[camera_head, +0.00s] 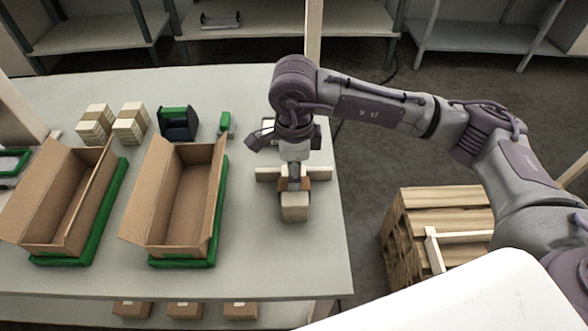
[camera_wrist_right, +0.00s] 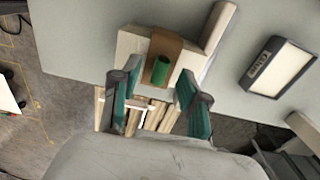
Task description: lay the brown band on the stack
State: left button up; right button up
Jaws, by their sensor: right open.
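The brown band (camera_wrist_right: 170,42) lies across a beige block stack (camera_wrist_right: 130,42) in the right wrist view, with a green cylinder (camera_wrist_right: 160,70) standing up from it. In the head view the brown band (camera_head: 305,184) shows partly below my right gripper (camera_head: 294,176), on the beige stack (camera_head: 295,208) near the table's right edge. My right gripper is open, its two teal fingers on either side of the green cylinder in the wrist view (camera_wrist_right: 153,84). I cannot tell whether they touch it. My left gripper is out of view.
Two open cardboard boxes (camera_head: 66,245) (camera_head: 135,236) sit in green trays to the left. Behind them are beige block stacks (camera_head: 95,130) and a dark green-topped holder (camera_head: 178,124). A wooden crate (camera_head: 397,238) stands on the floor at right. The front tabletop is clear.

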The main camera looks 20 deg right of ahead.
jog(key=shift+r, duration=0.1)
notch_tip(320, 180, up, 12)
dwell(0.4)
